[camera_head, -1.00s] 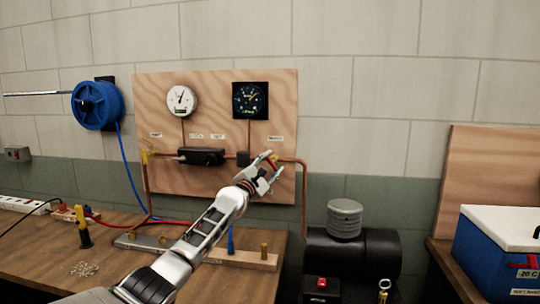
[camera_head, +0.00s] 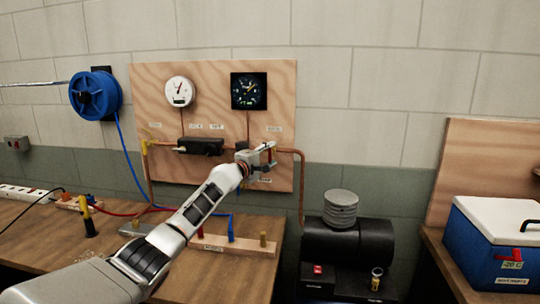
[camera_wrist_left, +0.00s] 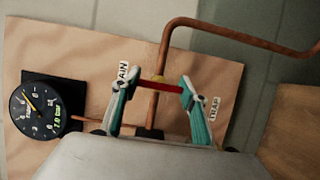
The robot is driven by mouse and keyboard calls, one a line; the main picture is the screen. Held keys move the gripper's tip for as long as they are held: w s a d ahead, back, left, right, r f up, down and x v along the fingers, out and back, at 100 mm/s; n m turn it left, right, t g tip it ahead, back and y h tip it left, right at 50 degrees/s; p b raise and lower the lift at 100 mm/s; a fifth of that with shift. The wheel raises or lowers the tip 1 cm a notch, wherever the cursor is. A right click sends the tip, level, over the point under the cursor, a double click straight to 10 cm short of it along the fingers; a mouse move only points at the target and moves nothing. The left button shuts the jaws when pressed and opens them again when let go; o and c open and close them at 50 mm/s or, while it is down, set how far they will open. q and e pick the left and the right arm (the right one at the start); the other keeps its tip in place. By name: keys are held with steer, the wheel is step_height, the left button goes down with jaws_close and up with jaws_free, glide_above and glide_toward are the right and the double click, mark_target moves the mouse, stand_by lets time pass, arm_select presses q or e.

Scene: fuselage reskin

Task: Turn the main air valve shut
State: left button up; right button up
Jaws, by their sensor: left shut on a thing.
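My left gripper (camera_head: 269,152) is at the right edge of the plywood valve board (camera_head: 215,90), in front of the copper pipe. In the left wrist view its teal-padded fingers (camera_wrist_left: 160,88) stand at the two ends of the valve's red lever handle (camera_wrist_left: 160,84), shut on it. The handle lies nearly level across the copper pipe (camera_wrist_left: 165,55), with a bit of brass behind it. A label ending in "AIN" (camera_wrist_left: 123,75) is beside the left finger. In the head view my gripper mostly hides the valve. My right gripper is not in view.
A white dial (camera_head: 179,92) and a black dial (camera_head: 248,91) sit above a black regulator (camera_head: 201,146). A yellow-handled valve (camera_head: 147,143) is at the board's left. A compressor (camera_head: 345,250) stands below right. The bench (camera_head: 190,270) has tools and hoses.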

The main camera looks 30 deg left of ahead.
arm_select(q)
steer(key=shift+f, duration=0.15)
steer(key=o, duration=1.1)
steer(key=shift+s+a, duration=0.2)
steer(key=shift+s, duration=1.8)
steer(key=shift+s+a, duration=0.25)
steer(key=shift+s, duration=1.75)
steer(key=shift+s+a, duration=0.2)
steer(key=shift+s, duration=1.8)
